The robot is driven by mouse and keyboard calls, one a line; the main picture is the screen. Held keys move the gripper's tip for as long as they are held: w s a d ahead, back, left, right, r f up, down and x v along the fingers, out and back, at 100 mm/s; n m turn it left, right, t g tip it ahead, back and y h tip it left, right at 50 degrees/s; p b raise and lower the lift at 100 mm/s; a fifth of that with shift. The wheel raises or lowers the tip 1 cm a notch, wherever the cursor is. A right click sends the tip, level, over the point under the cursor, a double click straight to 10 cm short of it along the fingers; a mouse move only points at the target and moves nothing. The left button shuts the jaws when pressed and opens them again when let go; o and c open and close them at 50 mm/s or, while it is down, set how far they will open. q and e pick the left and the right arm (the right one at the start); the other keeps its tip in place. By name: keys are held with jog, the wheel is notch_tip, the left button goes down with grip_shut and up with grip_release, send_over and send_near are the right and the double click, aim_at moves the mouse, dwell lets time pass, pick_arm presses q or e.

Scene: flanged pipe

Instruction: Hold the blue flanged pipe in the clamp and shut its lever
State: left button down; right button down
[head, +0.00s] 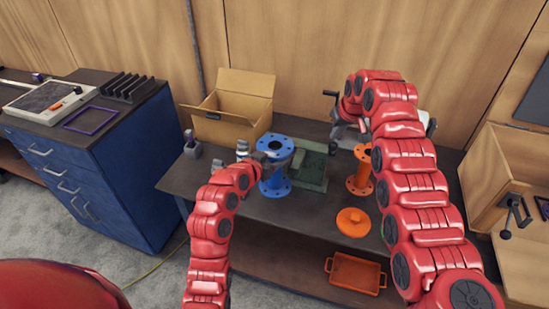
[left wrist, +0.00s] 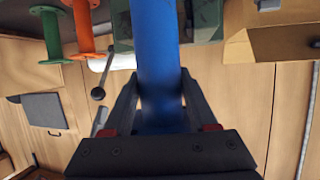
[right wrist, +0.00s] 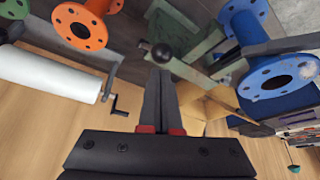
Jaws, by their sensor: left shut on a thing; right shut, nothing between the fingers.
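The blue flanged pipe (head: 274,184) stands upright at the left side of the green clamp (head: 313,168); I cannot tell whether it sits in the clamp's jaws. My left gripper (head: 264,161) is shut on the pipe's middle, and its fingers flank the blue tube (left wrist: 155,50) in the left wrist view. The clamp's lever has a dark ball knob (right wrist: 162,53) in the right wrist view. My right gripper (right wrist: 160,74) is shut and empty, its fingertips close to the knob; I cannot tell whether they touch. In the head view the right gripper (head: 334,143) is small and dark, right of the clamp.
An orange flanged pipe (head: 361,171) and an orange disc (head: 353,222) are on the bench right of the clamp. An open cardboard box (head: 242,100) stands behind. A white roll with a crank (right wrist: 50,75) is nearby. An orange tray (head: 355,274) is on the lower shelf.

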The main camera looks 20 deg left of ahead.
pick_arm(q)
jog(key=shift+w+r, duration=0.1)
jog(key=shift+w, duration=0.05)
jog(key=shift+w+d, duration=0.15)
jog(key=shift+w, duration=2.75)
jog(key=shift+a, duration=0.25)
pick_arm(e)
jog(key=shift+s+f, duration=0.1)
jog(key=shift+f, duration=0.25)
